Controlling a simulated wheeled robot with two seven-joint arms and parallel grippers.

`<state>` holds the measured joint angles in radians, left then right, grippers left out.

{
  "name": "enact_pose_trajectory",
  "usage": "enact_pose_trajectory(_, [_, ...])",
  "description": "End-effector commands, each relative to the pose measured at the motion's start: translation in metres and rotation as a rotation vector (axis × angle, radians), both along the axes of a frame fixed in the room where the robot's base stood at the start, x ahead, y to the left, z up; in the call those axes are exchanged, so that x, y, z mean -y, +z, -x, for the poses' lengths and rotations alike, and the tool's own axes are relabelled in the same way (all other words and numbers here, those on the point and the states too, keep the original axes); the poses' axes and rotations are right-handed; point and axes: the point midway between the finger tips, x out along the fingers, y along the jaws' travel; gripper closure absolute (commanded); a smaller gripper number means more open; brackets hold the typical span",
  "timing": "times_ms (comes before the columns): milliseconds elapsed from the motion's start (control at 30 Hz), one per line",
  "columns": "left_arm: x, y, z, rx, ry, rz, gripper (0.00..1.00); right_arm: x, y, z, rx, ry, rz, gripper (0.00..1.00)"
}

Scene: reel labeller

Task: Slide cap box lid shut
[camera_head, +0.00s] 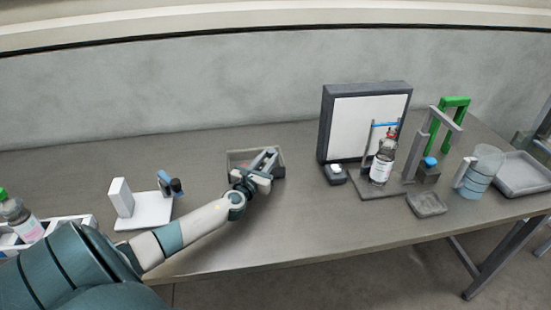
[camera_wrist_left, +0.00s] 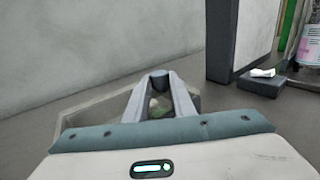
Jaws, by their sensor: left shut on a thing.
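The cap box (camera_head: 233,156) is a low grey open-topped box near the middle of the table; its walls also show in the wrist view (camera_wrist_left: 88,108). My left gripper (camera_head: 269,153) reaches over the box from the front. In the wrist view its fingers (camera_wrist_left: 159,84) close on a dark round knob (camera_wrist_left: 159,76), which I take to be on the lid. The lid's panel is hard to make out. Small items, one reddish in the head view and pale green in the wrist view, show inside the box, so it is at least partly uncovered. My right gripper is out of view.
A white stand (camera_head: 145,211) is left of the box, with a bottle in a white rack (camera_head: 62,222) farther left. Right are a framed white panel (camera_head: 365,125), a bottle (camera_head: 382,163), a green arch (camera_head: 456,103) and a grey tray (camera_head: 525,175). The table front is clear.

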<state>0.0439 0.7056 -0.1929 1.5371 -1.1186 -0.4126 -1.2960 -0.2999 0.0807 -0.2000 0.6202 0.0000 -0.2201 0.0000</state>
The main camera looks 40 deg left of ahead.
Motion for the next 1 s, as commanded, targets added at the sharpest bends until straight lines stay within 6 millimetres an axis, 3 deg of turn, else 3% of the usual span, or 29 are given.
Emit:
enact_pose_trajectory(167, [-0.002,-0.003,0.001,-0.004,0.004,-0.001,1.00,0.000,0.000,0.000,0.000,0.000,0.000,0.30])
enact_pose_trajectory(200, [-0.002,-0.003,0.001,-0.004,0.004,-0.001,0.68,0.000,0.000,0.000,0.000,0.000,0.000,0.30])
enact_pose_trajectory(267, [-0.002,-0.002,0.001,-0.004,0.004,-0.001,0.58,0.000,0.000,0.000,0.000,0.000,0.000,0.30])
enact_pose_trajectory(667, [0.000,-0.002,0.003,-0.003,0.002,0.000,0.58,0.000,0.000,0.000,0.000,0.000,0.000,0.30])
enact_pose_trajectory(1000, [0.008,-0.003,0.032,-0.004,0.000,-0.001,0.58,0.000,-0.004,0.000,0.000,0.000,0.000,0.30])
